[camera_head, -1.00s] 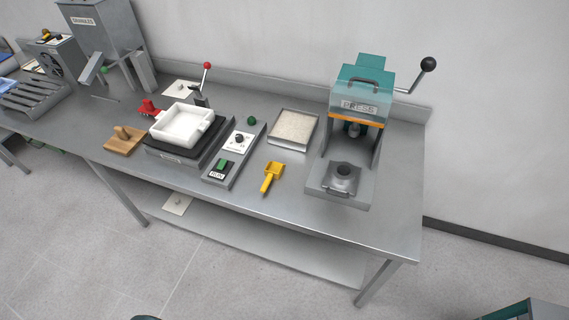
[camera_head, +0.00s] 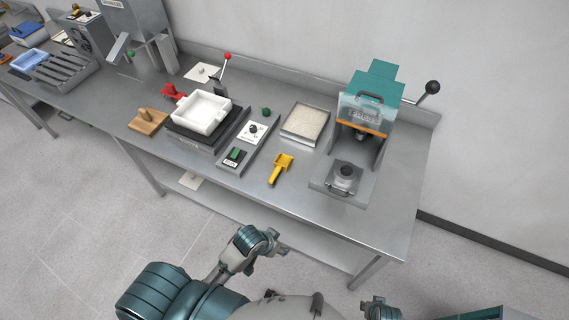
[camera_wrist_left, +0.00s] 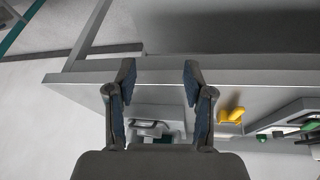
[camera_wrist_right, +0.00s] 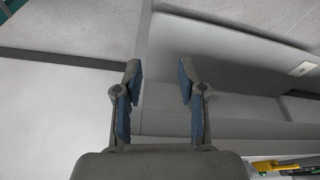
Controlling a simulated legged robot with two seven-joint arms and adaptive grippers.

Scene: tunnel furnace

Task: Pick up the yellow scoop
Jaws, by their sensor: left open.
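The yellow scoop (camera_head: 281,168) lies on the grey metal table, left of the press and in front of the tray of white granules. It also shows in the left wrist view (camera_wrist_left: 231,116), to the right of the fingers. My left gripper (camera_head: 276,243) is open and empty in front of the table's front edge, apart from the scoop. Its fingers are spread in the left wrist view (camera_wrist_left: 159,78). My right gripper (camera_head: 378,309) is at the bottom of the head view. It is open and empty in the right wrist view (camera_wrist_right: 160,76).
The granule tray (camera_head: 305,124) stands behind the scoop, and the teal press (camera_head: 368,104) stands to its right. A control box (camera_head: 236,157) is to its left, then a white square mould (camera_head: 201,112). The tabletop around the scoop's handle is clear.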

